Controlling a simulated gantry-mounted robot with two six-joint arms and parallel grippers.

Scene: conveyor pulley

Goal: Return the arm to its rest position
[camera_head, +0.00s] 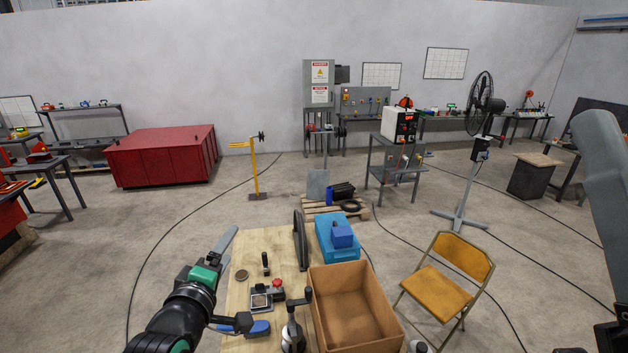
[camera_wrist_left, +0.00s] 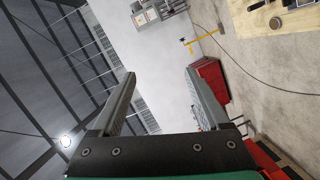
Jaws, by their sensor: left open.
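My left gripper (camera_head: 226,247) is over the left edge of the wooden workbench (camera_head: 240,323) in the head view, its fingers pointing up and away from me. In the left wrist view my left gripper (camera_wrist_left: 158,82) has its two fingers spread wide apart with nothing between them. Behind the fingers are the ceiling, the wall and the distant floor. A grey link of my right arm fills the right edge of the head view; my right gripper is not in view.
On the bench stand an open cardboard box (camera_head: 353,307), a blue bin (camera_head: 337,252), a dark upright disc (camera_head: 300,240) and a small device with a red button (camera_head: 263,298). A folding chair (camera_head: 447,275) stands to the right. The floor left of the bench is mostly clear.

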